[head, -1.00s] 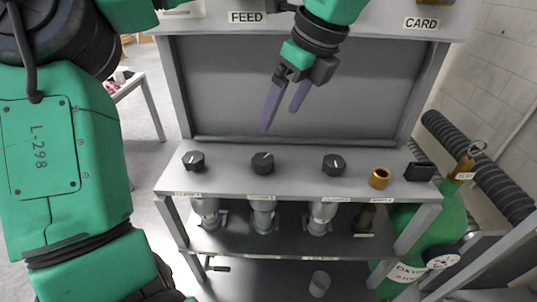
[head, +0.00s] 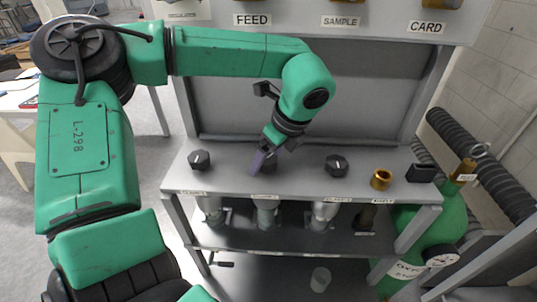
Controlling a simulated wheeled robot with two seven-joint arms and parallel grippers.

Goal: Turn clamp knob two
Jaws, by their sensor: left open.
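Three black knobs stand in a row on the grey shelf (head: 305,182): a left knob (head: 199,160), a middle knob (head: 270,165) and a right knob (head: 336,165). Their labels on the shelf's front edge are too small to read. My left gripper (head: 262,163) points down at the middle knob, with its purple fingers beside or around it. The fingers partly hide this knob, and I cannot tell whether they touch it. The gripper is open. My right gripper is not in view.
A brass ring (head: 381,179) and a black block (head: 421,173) sit on the shelf's right end. Several fittings stand on the lower shelf (head: 290,243). A green oxygen cylinder (head: 447,222) stands at the right. The panel above carries FEED, SAMPLE and CARD labels.

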